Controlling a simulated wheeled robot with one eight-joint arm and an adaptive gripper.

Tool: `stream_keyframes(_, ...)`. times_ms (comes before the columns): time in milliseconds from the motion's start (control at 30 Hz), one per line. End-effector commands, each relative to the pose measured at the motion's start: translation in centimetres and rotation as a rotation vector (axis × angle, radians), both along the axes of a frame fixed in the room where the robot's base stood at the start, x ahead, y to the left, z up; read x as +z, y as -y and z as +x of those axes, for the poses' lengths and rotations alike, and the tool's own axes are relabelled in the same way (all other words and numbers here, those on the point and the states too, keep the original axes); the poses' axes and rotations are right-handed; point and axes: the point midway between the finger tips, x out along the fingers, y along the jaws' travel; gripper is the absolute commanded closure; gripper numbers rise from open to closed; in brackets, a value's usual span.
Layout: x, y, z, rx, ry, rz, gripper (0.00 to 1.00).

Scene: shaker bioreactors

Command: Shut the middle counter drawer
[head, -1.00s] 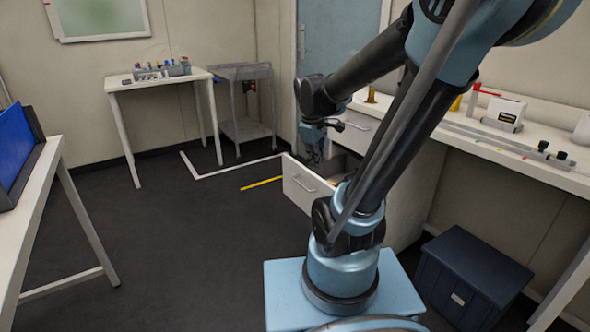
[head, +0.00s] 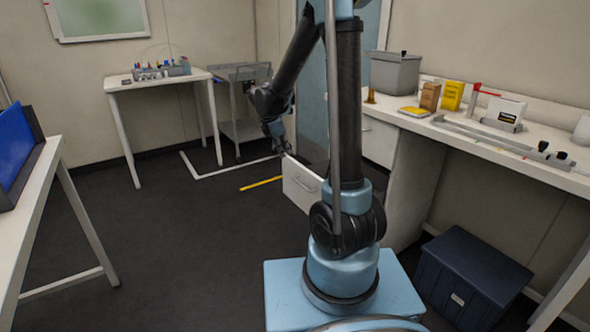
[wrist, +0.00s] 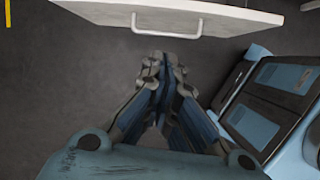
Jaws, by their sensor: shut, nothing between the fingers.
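The middle counter drawer (head: 298,187) stands pulled out from the counter, its white front facing the open floor. In the wrist view its front (wrist: 235,22) runs across the top, with a pale bar handle (wrist: 168,31) on it. My gripper (head: 280,149) is just outside the drawer, by the far left end of its front in the head view. In the wrist view my gripper's fingertips (wrist: 164,62) are together and empty, pointing at the front close below the handle. I cannot tell whether they touch it. My arm hides part of the drawer.
The drawer above (head: 379,141) looks shut. The counter top (head: 460,130) holds a grey bin (head: 395,73), yellow and brown boxes. A dark blue crate (head: 470,278) stands below it. A small table (head: 122,84) and a grey cart (head: 240,72) stand behind.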

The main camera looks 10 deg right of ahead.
Motion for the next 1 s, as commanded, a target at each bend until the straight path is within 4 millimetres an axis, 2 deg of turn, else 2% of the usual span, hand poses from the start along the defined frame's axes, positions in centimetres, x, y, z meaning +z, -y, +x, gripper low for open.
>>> stream_keyframes(133,-1.3,-1.2,1.7,0.087,-0.024,-0.032,1.00)
stream_keyframes(333,-2.1,-1.6,2.3,0.128,-0.037,-0.047,1.00)
stream_keyframes(467,-3.0,-1.2,2.5,0.127,-0.037,-0.047,1.00)
stream_keyframes(1000,-10.1,1.3,3.7,0.124,-0.037,-0.045,1.00)
